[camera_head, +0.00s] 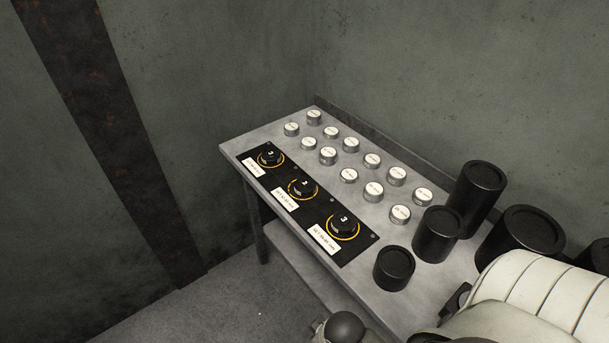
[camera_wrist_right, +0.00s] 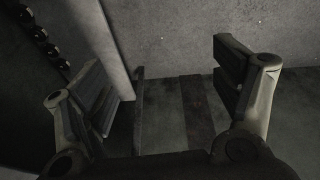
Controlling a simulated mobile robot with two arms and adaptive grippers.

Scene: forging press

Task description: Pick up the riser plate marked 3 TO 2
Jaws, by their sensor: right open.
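Several small silver round pieces with white labelled tops stand in rows on the grey table (camera_head: 234,148) in the head view. One of them (camera_head: 314,117) is at the far corner and another (camera_head: 400,214) is near the black cylinders. Their print is too small to read, so I cannot tell which is marked 3 TO 2. My right gripper (camera_wrist_right: 165,75) is open in the right wrist view, with nothing visible between its fingers. It points past a pale grey surface towards a dark floor area. My left gripper is not in view.
Black cylinders, including a short one (camera_head: 394,268) and a tall one (camera_head: 474,195), crowd the right end. A raised strip (camera_head: 400,147) and wall back the table. My white arm covers the lower right.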

